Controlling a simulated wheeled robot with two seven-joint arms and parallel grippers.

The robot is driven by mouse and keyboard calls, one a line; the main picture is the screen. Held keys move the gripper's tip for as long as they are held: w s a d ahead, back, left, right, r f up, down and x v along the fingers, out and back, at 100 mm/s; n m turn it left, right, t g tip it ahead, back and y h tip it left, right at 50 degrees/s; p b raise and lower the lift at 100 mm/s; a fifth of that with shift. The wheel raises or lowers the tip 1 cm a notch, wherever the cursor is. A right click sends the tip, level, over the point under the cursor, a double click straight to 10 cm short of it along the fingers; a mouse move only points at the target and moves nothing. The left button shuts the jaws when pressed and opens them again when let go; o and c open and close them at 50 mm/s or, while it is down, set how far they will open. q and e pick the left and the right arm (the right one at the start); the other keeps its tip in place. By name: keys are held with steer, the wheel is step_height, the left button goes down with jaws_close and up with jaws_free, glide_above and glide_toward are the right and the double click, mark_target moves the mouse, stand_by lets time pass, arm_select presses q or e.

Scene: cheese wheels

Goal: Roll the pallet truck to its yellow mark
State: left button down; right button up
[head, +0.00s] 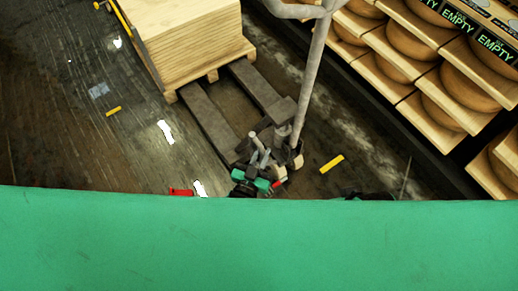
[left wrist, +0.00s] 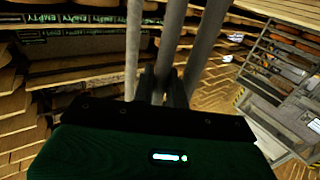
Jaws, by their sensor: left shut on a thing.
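The pallet truck (head: 213,120) stands on the floor in the middle of the head view. Its dark forks point up-left, partly under a wooden pallet. Its grey handle (head: 313,75) rises to a loop at the top edge. Yellow floor strips lie left of the pallet (head: 113,111) and right of the truck (head: 331,163); which belongs to the truck's mark is unclear. My right gripper does not show.
A wooden stack (head: 200,45) stands at the fork ends. Shelves of cheese wheels (head: 410,42) with EMPTY labels line the right side. Dark floor (head: 60,120) is open on the left. In the left wrist view, a metal rack (left wrist: 285,85) stands at right.

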arm_select(q)
steer(key=shift+r, duration=0.1)
steer(key=c, duration=1.5)
jaws_free()
